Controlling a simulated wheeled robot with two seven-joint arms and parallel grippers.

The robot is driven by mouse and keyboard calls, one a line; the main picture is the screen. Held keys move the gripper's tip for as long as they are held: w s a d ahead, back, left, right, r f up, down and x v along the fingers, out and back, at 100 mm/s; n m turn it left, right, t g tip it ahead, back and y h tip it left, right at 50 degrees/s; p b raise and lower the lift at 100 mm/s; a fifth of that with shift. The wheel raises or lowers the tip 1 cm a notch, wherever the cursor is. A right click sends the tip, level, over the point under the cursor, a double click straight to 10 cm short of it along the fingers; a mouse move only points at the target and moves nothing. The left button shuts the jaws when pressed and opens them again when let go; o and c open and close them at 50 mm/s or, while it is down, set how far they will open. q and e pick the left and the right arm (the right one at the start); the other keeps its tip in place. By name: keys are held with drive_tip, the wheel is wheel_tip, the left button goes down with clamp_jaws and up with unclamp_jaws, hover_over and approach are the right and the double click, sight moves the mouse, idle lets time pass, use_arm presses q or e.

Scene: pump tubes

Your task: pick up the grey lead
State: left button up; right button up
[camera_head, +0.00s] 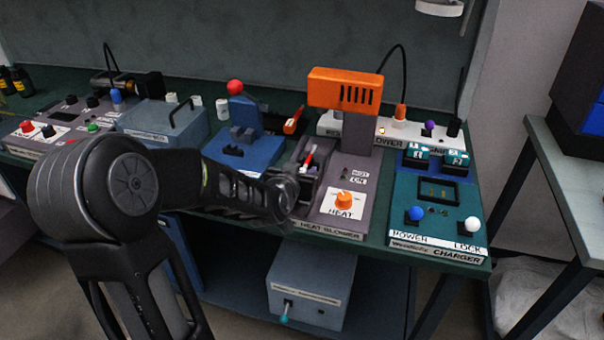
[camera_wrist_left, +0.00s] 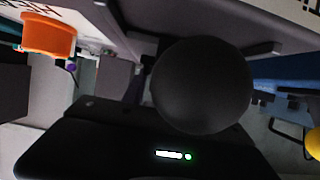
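My left arm comes in from the left in the head view. Its gripper (camera_head: 290,188) is at the front of a dark open holder (camera_head: 309,158), left of the heat blower's orange knob. Its fingertips are dark and blurred against the holder, so I cannot tell whether they are open or shut. The holder contains a red-tipped item (camera_head: 308,161) and other small things. I cannot make out a grey lead with certainty in either view. In the left wrist view a large dark rounded shape (camera_wrist_left: 200,85) hides the middle, including the space between the fingers. My right gripper is not in view.
The heat blower (camera_head: 345,88) with its orange head stands right of the gripper, and its orange knob (camera_wrist_left: 48,36) shows in the wrist view. The teal charger (camera_head: 435,200) is farther right. A blue device with a red ball lever (camera_head: 236,87) stands behind the arm.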

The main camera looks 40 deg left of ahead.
use_arm(q)
clamp_jaws()
drive_tip(key=shift+r, duration=0.1)
idle(0.3)
wheel_tip(320, 180, up, 10)
drive_tip(key=p, duration=0.2)
drive_tip(key=shift+p, duration=0.3)
